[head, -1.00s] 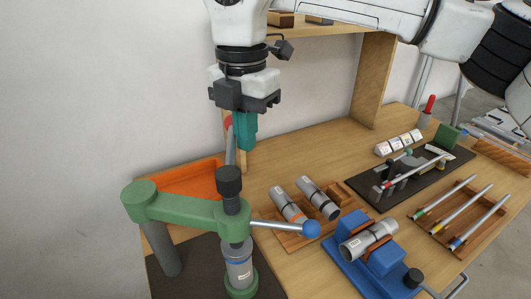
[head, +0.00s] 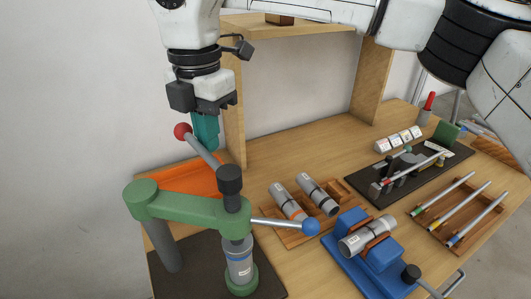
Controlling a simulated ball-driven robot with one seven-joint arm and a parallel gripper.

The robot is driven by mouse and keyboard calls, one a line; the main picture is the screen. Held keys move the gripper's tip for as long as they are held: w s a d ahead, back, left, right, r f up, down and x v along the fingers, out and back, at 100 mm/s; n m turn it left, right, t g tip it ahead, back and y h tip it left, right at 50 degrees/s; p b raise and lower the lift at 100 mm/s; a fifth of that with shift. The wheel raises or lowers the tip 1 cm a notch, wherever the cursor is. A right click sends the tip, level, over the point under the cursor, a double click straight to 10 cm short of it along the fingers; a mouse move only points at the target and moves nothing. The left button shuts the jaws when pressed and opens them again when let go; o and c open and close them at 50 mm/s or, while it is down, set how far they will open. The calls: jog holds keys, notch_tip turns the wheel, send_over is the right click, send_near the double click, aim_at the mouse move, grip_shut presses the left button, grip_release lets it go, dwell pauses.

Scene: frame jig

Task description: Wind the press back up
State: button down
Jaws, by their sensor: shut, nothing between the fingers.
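The green press (head: 180,208) stands at the front left, on a dark mat. Its black spindle head (head: 230,181) carries a bar with a red ball (head: 182,131) at the far-left end and a blue ball (head: 311,227) at the right end. A grey cylinder (head: 238,262) stands upright under the press arm, in a green base. My gripper (head: 206,140), with teal fingers, points down above the press, close to the red ball and just right of it in the picture. It is shut and empty. Whether it touches the ball or bar I cannot tell.
An orange tray (head: 190,178) lies behind the press. A wooden rack with grey cylinders (head: 287,201) and a blue clamp block (head: 378,262) stand to the right. Further right are a rod rack (head: 465,218) and a dark fixture plate (head: 398,176). A shelf post (head: 234,110) rises behind my gripper.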

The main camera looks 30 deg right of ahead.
jog(key=a, duration=0.4)
jog(key=shift+s, duration=0.4)
jog(key=shift+s+a+b, duration=0.25)
jog(key=shift+s+a, duration=0.35)
jog(key=shift+a, duration=0.3)
jog(key=shift+s+a+b, duration=0.25)
jog(key=shift+s+a, duration=0.3)
jog(key=shift+a, duration=0.3)
jog(key=shift+s+a+b, duration=0.4)
jog(key=shift+s+a, duration=0.15)
jog(key=shift+s, duration=0.35)
jog(key=shift+s+a+b, duration=0.35)
jog(key=shift+s+a, duration=0.2)
jog(key=shift+s, duration=0.35)
jog(key=shift+s+a+b, duration=0.15)
jog(key=shift+s+b, duration=0.3)
jog(key=shift+s, duration=0.6)
jog(key=shift+s+a+b, duration=0.15)
jog(key=shift+s+b, duration=0.3)
jog(key=shift+s, duration=0.55)
